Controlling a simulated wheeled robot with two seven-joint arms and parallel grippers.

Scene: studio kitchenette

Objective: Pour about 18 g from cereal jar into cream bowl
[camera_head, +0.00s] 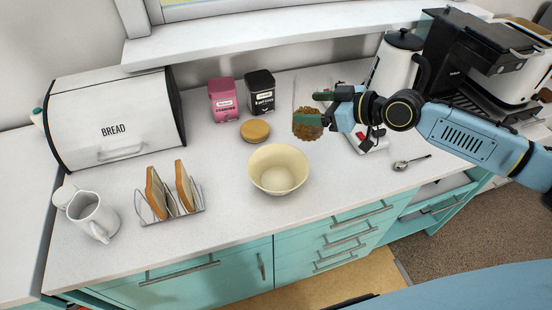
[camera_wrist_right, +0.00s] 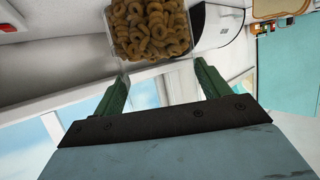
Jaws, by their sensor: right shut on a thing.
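The cereal jar (camera_head: 306,128) is clear, with brown ring-shaped cereal in its lower part. My right gripper (camera_head: 311,107) is shut on it, with green fingers on its sides. The jar is behind and to the right of the cream bowl (camera_head: 278,181) in the head view and looks roughly upright; its height above the counter is hard to tell. The cereal jar also shows in the right wrist view (camera_wrist_right: 150,30), beyond the fingers. The cream bowl stands upright on the counter, and no cereal shows in it. My left gripper is not in view.
A round tan lid (camera_head: 255,130) lies behind the bowl, near a pink canister (camera_head: 223,100) and a black canister (camera_head: 260,92). A toast rack (camera_head: 172,203), white pitcher (camera_head: 93,215) and bread box (camera_head: 117,122) stand left. A kettle (camera_head: 393,68) and spoon (camera_head: 410,162) are right.

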